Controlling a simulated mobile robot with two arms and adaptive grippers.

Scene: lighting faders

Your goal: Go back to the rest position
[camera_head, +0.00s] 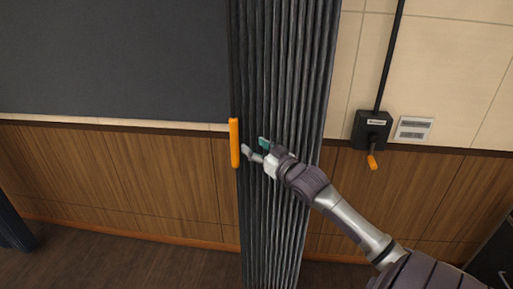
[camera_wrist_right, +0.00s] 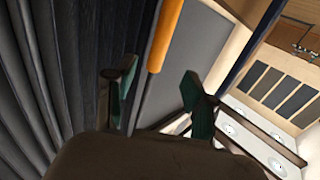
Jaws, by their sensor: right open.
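My right gripper (camera_head: 255,147) is open and empty in front of the dark pleated curtain in the head view. Its fingertips are just right of an orange vertical handle (camera_head: 235,143) at the curtain's left edge. In the right wrist view the two fingers of the gripper (camera_wrist_right: 158,92) stand apart. The orange handle (camera_wrist_right: 166,35) shows beyond them, with nothing held between the fingers. My left gripper is not in view.
The dark curtain (camera_head: 280,60) hangs in folds down the middle. A black wall box (camera_head: 371,130) with an orange-tipped crank (camera_head: 372,161) and a white wall plate (camera_head: 414,128) are at the right. A dark panel (camera_head: 110,60) fills the upper left above wood panelling (camera_head: 110,170).

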